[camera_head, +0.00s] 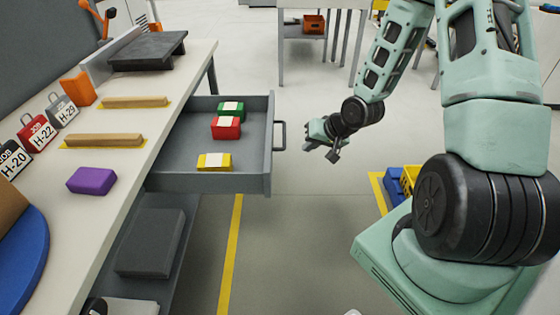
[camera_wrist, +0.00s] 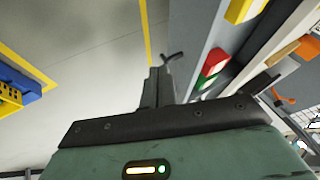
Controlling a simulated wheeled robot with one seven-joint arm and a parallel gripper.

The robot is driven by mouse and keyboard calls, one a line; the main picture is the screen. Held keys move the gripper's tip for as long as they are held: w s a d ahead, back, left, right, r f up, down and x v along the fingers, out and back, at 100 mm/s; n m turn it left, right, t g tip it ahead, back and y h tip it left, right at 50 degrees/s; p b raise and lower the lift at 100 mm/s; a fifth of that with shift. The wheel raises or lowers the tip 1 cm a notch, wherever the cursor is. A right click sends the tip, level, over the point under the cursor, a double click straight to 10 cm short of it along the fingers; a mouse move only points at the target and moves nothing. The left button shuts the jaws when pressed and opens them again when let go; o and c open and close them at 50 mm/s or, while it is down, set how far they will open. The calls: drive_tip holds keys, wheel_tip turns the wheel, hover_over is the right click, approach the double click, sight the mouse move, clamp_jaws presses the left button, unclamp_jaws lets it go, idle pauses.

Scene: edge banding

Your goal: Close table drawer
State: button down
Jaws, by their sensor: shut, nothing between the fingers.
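The grey table drawer (camera_head: 271,172) is pulled out from under the workbench, its front facing right. A dark bar handle (camera_head: 281,135) is on its front. Inside lie a green block (camera_head: 231,107), a red block (camera_head: 226,128) and a yellow block (camera_head: 214,162), each with a pale label. My gripper (camera_head: 325,150) is shut and empty, in the air to the right of the handle, apart from it in the head view. In the wrist view the gripper fingers (camera_wrist: 158,85) point toward the drawer side, with the drawer front (camera_wrist: 195,60) just right of them.
The workbench top (camera_head: 120,180) holds a purple block (camera_head: 91,180), wooden bars (camera_head: 103,140), job tags and a dark raised plate (camera_head: 148,51). A lower shelf carries a grey box (camera_head: 150,243). Blue and yellow bins (camera_head: 408,180) stand behind my arm.

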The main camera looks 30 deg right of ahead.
drive_tip(key=w+a+f+p, duration=0.1)
drive_tip(key=w+a+f, duration=0.4)
drive_tip(key=w+f, duration=0.2)
drive_tip(key=shift+w+f, duration=0.35)
